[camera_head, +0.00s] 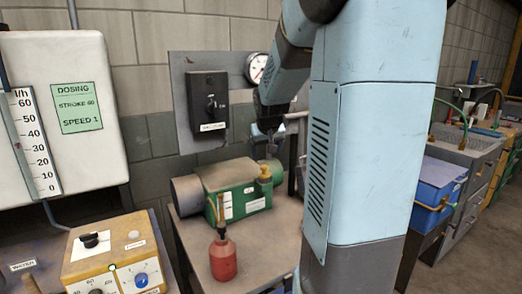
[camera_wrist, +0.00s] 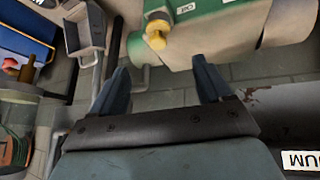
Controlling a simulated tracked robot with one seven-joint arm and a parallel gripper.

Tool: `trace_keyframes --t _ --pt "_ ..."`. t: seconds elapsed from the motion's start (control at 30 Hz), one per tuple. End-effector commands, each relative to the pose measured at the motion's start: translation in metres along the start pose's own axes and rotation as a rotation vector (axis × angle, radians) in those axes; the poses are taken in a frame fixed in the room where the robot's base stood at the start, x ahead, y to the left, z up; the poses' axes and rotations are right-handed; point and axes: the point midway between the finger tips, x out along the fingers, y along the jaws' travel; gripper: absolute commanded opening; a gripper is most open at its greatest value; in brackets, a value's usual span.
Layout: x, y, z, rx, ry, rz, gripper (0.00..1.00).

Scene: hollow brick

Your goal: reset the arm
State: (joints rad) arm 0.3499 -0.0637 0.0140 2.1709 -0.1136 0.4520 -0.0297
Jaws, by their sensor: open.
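My gripper (camera_head: 264,132) hangs from my blue and dark arm in the head view, above the right end of a green pump (camera_head: 238,188) and to the right of a black switch box (camera_head: 208,103) on the wall panel. In the wrist view my gripper (camera_wrist: 160,75) shows two dark fingers spread apart with nothing between them. The green pump (camera_wrist: 215,15) with its yellow fitting (camera_wrist: 157,30) lies beyond the fingertips there. My upright arm link hides much of the middle right of the head view.
A red bottle (camera_head: 223,259) stands on the grey bench (camera_head: 262,240) before the pump. A round gauge (camera_head: 257,67) is on the wall panel. A yellow control box (camera_head: 113,255) is at lower left. A blue bin (camera_head: 437,187) and sink cabinets (camera_head: 468,150) stand at right.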

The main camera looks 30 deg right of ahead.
Motion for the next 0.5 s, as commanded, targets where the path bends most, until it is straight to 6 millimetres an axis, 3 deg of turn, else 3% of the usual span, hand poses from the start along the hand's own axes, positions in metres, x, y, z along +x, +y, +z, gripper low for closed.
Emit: trace_keyframes --t 0.27,0.37,0.5 --pt "-0.003 -0.002 0.001 -0.002 0.001 -0.002 0.78" --pt "-0.015 -0.010 0.007 -0.008 0.002 -0.010 0.78" --pt "-0.049 -0.030 0.026 -0.026 -0.003 -0.034 0.78"
